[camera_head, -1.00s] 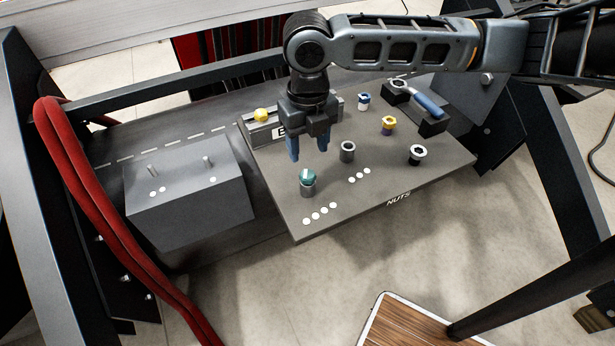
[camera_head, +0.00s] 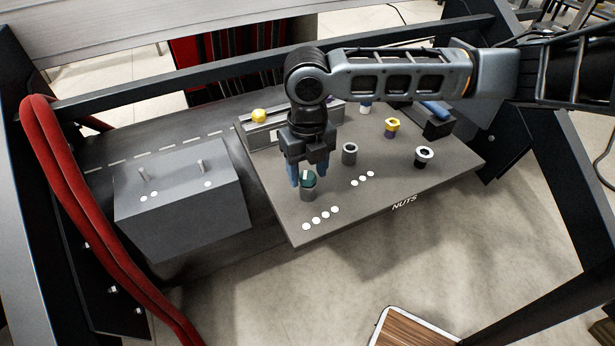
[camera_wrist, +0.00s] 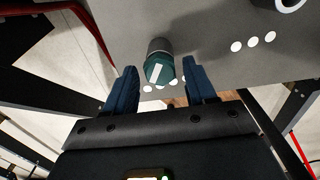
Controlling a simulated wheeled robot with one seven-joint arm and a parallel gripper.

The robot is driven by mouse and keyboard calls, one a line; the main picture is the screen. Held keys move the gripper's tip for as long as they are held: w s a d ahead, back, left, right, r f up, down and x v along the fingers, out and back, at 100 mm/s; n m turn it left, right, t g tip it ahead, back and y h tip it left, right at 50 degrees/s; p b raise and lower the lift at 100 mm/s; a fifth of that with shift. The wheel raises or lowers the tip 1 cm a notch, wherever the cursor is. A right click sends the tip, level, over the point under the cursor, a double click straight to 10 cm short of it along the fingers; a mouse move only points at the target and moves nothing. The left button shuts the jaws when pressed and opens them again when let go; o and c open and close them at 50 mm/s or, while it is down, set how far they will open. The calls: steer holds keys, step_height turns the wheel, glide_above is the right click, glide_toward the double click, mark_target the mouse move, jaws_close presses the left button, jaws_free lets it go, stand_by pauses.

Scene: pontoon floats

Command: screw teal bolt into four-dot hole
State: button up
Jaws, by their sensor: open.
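The teal bolt (camera_head: 308,178) stands upright in the grey cylindrical hole (camera_head: 308,193) beside the row of four white dots (camera_head: 320,218) on the dark board. Its teal head with a white mark shows in the wrist view (camera_wrist: 158,69). My gripper (camera_head: 307,180) points down just behind and around the bolt head, with blue fingers apart. In the wrist view my gripper (camera_wrist: 163,82) has one finger on each side of the teal head, with gaps visible. How deep the bolt sits is not clear.
An empty grey cylinder (camera_head: 349,153) stands by three dots (camera_head: 362,179). A yellow-topped piece (camera_head: 392,127) and a black-and-white one (camera_head: 424,157) stand to the right. A grey block with two pegs (camera_head: 182,200) is at left, near red hoses (camera_head: 70,190). The board's front is clear.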

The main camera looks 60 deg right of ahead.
steer(key=shift+f+n+b, duration=0.1)
steer(key=shift+n+b, duration=0.35)
steer(key=shift+n, duration=0.55)
steer(key=n+b, duration=0.1)
steer(key=n, duration=0.9)
steer(key=c, duration=0.9)
steer(key=shift+r+m+p, duration=0.3)
steer(key=shift+m+p, duration=0.4)
steer(key=shift+m, duration=0.4)
steer(key=m+p, duration=0.3)
steer(key=m, duration=0.3)
steer(key=shift+m, duration=0.4)
steer(key=shift+f+m+p, duration=0.1)
steer(key=shift+m+p, duration=0.45)
steer(key=shift+m, duration=0.55)
steer(key=shift+f+m, duration=0.15)
steer(key=shift+m, duration=0.25)
